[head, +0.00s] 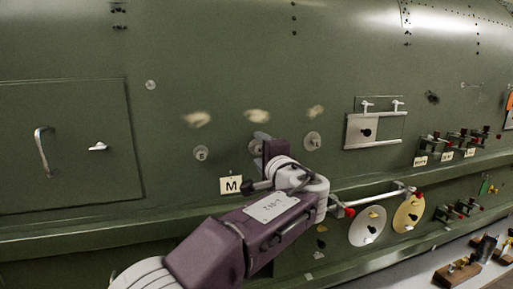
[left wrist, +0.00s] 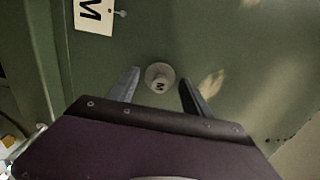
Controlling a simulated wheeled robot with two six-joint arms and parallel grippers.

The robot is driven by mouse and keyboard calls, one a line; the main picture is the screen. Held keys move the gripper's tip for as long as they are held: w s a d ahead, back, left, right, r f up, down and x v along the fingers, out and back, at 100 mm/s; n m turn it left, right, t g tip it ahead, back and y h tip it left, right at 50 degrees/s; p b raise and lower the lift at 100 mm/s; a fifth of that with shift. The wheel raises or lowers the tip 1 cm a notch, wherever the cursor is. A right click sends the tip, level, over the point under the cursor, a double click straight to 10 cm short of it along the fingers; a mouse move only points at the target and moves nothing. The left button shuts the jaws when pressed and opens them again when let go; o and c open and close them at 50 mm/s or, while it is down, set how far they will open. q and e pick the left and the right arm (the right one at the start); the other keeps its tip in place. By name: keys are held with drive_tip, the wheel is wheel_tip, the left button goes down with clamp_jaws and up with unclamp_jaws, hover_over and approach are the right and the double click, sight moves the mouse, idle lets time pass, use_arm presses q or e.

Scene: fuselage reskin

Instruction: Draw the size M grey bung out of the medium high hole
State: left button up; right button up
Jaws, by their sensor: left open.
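The grey bung marked M (left wrist: 160,77) is a round plug seated in the green fuselage skin, seen in the left wrist view. My left gripper (left wrist: 159,79) is open, with one finger on each side of the bung and a gap showing on both sides. In the head view my left gripper (head: 262,160) is at the skin and hides most of the M bung. A tag marked M (head: 231,185) hangs beside it and also shows in the left wrist view (left wrist: 95,13). My right gripper is not in view.
Similar grey bungs sit left (head: 200,153) and right (head: 312,141), the right one marked L. A handled metal plate (head: 376,129) is on the skin farther right. Below are a rail with two discs (head: 368,226) and a bench with wooden blocks (head: 457,272).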

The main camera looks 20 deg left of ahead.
use_arm(q)
clamp_jaws()
drive_tip(key=shift+s+d+f, duration=0.1)
drive_tip(key=shift+d, duration=0.05)
drive_tip(key=shift+b+v, duration=0.65)
drive_tip(key=shift+v, duration=0.2)
drive_tip(key=shift+s+d, duration=0.15)
drive_tip(key=shift+s, duration=0.05)
drive_tip(key=shift+s+d, duration=0.2)
drive_tip(key=shift+s, duration=0.15)
drive_tip(key=shift+b, duration=0.3)
drive_tip(key=shift+b+v, duration=0.5)
drive_tip(key=shift+v, duration=1)
